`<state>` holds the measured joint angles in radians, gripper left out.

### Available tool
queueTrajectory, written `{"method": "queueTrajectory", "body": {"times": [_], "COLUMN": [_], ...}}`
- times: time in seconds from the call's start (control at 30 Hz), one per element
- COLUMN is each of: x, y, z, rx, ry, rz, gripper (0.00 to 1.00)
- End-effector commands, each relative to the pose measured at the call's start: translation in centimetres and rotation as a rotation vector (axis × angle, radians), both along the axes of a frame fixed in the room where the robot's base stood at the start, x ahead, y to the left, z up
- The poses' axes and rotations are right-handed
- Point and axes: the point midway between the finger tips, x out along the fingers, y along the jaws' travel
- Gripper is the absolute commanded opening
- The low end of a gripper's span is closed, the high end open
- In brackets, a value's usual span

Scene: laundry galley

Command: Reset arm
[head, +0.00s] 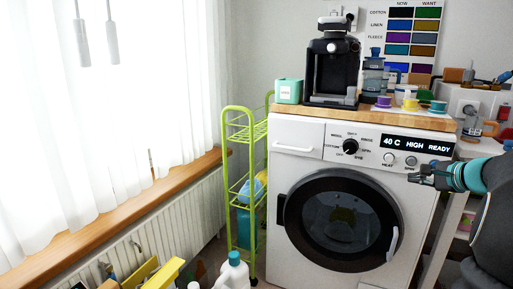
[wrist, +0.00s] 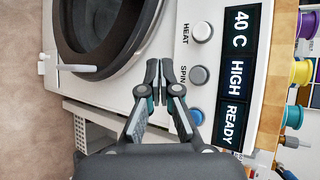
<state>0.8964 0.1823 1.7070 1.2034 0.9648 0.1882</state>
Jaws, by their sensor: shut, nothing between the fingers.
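My gripper (head: 420,175) is in front of the right side of the washing machine (head: 290,135), just below its control panel. Its fingers are together and empty, and they also show in the wrist view (wrist: 160,72). The panel display (wrist: 236,75) reads 40 C, HIGH, READY. The HEAT button (wrist: 202,32), the grey SPIN button (wrist: 199,75) and a blue button (wrist: 196,116) are in a row below the display. The fingertips appear beside the SPIN button; I cannot tell if they touch the machine. The round dark door (head: 340,175) looks closed.
A green trolley (head: 229,180) is left of the washer. A white bottle (head: 234,272) and boxes stand at the bottom. A shelf unit is at the right.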

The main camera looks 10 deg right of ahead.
Motion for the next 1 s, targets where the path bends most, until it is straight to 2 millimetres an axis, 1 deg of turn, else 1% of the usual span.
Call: {"method": "queueTrajectory", "body": {"times": [0.03, 0.07, 0.1, 0.17, 0.2, 0.27, 0.37, 0.4, 0.47, 0.5, 0.57, 0.6, 0.7, 0.8, 1.0], "x": [-0.6, -1.0, -1.7, -3.2, -4.2, -5.6, -7.9, -8.9, -10.4, -11.4, -13.1, -14.2, -16.9, -19.5, -24.0], "y": [0.2, 0.4, 0.6, 1.4, 2.2, 3.9, 7.7, 9.3, 11.8, 13.4, 15.9, 17.4, 20.9, 23.8, 28.7], "z": [-1.6, -2.6, -4.1, -6.0, -7.0, -8.1, -9.5, -10.0, -10.4, -10.6, -10.9, -11.0, -11.1, -11.1, -10.6], "rx": [-0.021, -0.035, -0.054, -0.096, -0.128, -0.184, -0.286, -0.333, -0.404, -0.455, -0.532, -0.587, -0.723, -0.858, -1.11], "ry": [0.042, 0.068, 0.108, 0.173, 0.214, 0.274, 0.367, 0.4, 0.445, 0.472, 0.508, 0.528, 0.565, 0.582, 0.55], "rz": [0.016, 0.029, 0.045, 0.08, 0.107, 0.161, 0.273, 0.324, 0.401, 0.455, 0.537, 0.592, 0.722, 0.839, 1.029], "gripper": [0.0, 0.0, 0.0, 0.0, 0.0, 0.0, 0.0, 0.0, 0.0, 0.0, 0.0, 0.0, 0.0, 0.0, 0.0]}}
